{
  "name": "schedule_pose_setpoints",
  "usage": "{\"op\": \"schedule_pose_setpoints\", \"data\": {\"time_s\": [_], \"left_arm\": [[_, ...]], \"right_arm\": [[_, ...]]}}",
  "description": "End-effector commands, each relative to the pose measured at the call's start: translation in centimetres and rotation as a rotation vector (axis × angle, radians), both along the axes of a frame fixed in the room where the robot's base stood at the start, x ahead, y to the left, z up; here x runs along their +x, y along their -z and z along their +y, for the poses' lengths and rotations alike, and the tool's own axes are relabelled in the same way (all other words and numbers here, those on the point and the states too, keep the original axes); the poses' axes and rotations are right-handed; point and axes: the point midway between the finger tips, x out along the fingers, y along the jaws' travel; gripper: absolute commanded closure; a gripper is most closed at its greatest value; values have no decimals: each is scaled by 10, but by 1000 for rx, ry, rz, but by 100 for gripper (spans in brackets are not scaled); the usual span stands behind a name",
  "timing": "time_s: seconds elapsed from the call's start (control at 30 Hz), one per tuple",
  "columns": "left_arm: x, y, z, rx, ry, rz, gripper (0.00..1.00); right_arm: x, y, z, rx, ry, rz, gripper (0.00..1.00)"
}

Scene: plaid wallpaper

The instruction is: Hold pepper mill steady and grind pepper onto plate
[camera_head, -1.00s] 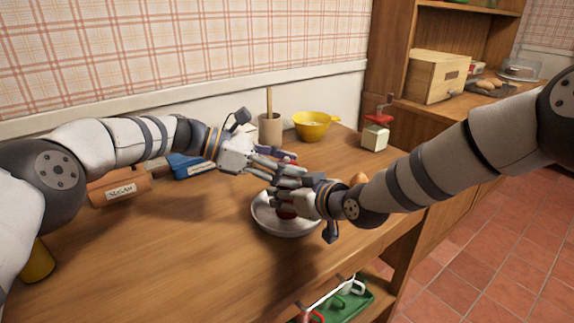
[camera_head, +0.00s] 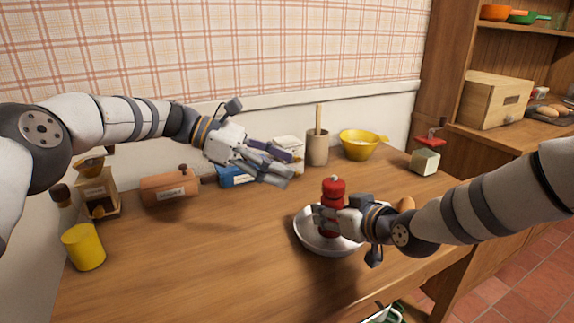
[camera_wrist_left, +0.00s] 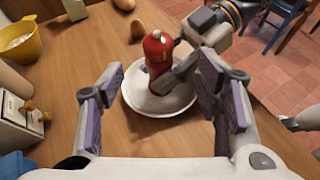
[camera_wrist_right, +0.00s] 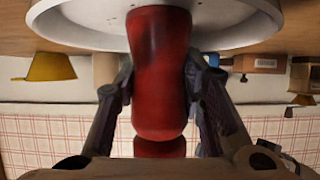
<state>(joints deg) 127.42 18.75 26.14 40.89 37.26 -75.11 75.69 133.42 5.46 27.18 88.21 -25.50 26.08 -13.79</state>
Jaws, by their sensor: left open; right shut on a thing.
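The red pepper mill (camera_head: 333,190) stands upright over the pale plate (camera_head: 303,232). It fills the middle of the right wrist view (camera_wrist_right: 158,75), between my fingers, with the plate's pale rim (camera_wrist_right: 80,25) beyond it. My right gripper (camera_head: 332,220) is shut on the mill's body. My left gripper (camera_head: 283,166) is open and empty, above the table, up and to the left of the mill. In the left wrist view the mill (camera_wrist_left: 156,60) shows beyond and between my open fingers, and the plate (camera_wrist_left: 160,105) lies under it. The mill's base is partly hidden by my right fingers.
A yellow bowl (camera_head: 360,145), a utensil crock (camera_head: 317,149) and a blue packet (camera_head: 236,178) stand along the back. A hand-crank grinder (camera_head: 426,160) is at right. The front table is clear.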

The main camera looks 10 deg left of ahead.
Motion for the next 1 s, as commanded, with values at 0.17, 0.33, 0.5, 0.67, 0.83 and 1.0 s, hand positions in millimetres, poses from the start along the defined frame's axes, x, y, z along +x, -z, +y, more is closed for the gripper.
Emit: {"op": "schedule_pose_setpoints", "data": {"time_s": [0.17, 0.33, 0.5, 0.67, 0.83, 1.0], "left_arm": [[-25, -16, -58, 372, 393, -442, 41], [-38, -41, -87, 853, 980, -995, 41], [-35, -68, -95, 1134, 1382, -1264, 41], [-27, -57, -97, 1186, 1469, -1306, 41], [-12, -16, -101, 1181, 1464, -1305, 41], [3, 18, -105, 1183, 1460, -1306, 41]], "right_arm": [[-1, 2, 0, -2, 0, 3, 96], [-1, 2, 0, -2, 0, 3, 96], [-1, 2, 0, -2, -1, 3, 96], [-1, 2, 0, -1, -1, 3, 96], [0, 1, 0, -1, -1, 3, 96], [0, 1, 0, -1, -1, 3, 96]]}}
